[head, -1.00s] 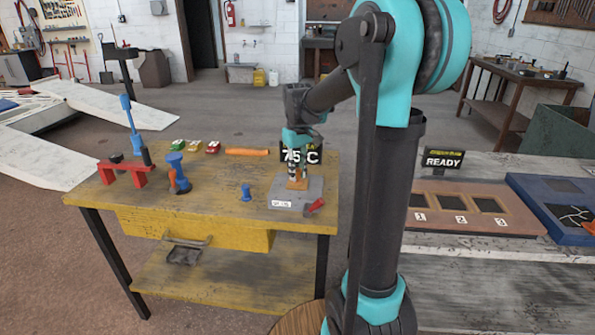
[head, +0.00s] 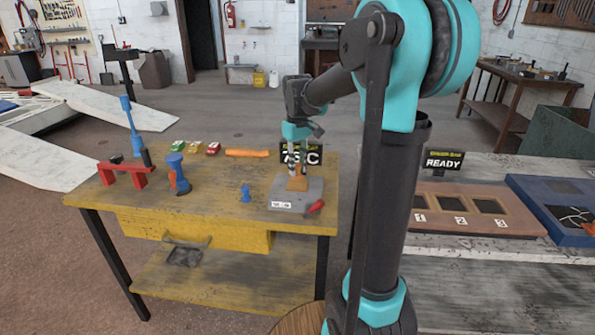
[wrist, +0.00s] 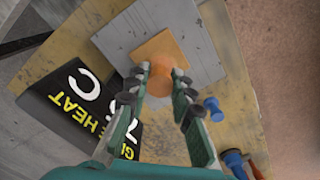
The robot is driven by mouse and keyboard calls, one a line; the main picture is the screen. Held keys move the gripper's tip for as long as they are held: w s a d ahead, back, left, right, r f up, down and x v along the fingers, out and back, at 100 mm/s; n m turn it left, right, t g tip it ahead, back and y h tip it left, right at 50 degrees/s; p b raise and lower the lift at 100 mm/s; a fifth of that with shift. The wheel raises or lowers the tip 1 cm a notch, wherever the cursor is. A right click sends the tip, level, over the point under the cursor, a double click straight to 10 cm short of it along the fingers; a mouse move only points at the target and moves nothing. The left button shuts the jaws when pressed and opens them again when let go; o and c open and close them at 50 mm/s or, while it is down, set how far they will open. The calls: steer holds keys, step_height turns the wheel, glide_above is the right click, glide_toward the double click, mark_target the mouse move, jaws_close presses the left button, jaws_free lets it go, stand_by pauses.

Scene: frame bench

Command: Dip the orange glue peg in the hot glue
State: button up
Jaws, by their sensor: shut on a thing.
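My gripper (head: 296,166) points down over the grey glue block (head: 285,199) at the right end of the yellow bench. It is shut on the orange glue peg (wrist: 162,72), whose rounded part shows between the fingertips in the wrist view. Directly beyond it in that view is a flat orange square (wrist: 172,43) on the grey block. In the head view the orange parts (head: 297,184) run together under the fingers, so I cannot tell where peg and square meet. The black heat sign (head: 314,157) reads 75 C and stands behind, partly hidden by my gripper.
A small blue peg (head: 245,194) and a red handle (head: 315,207) are near the block. An orange roll (head: 247,153), small toy cars (head: 195,147), a blue clamp (head: 177,172) and a red stand (head: 126,174) are farther left. A READY sign (head: 443,161) stands on the right bench.

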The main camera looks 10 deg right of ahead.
steer(key=shift+r, duration=2.2)
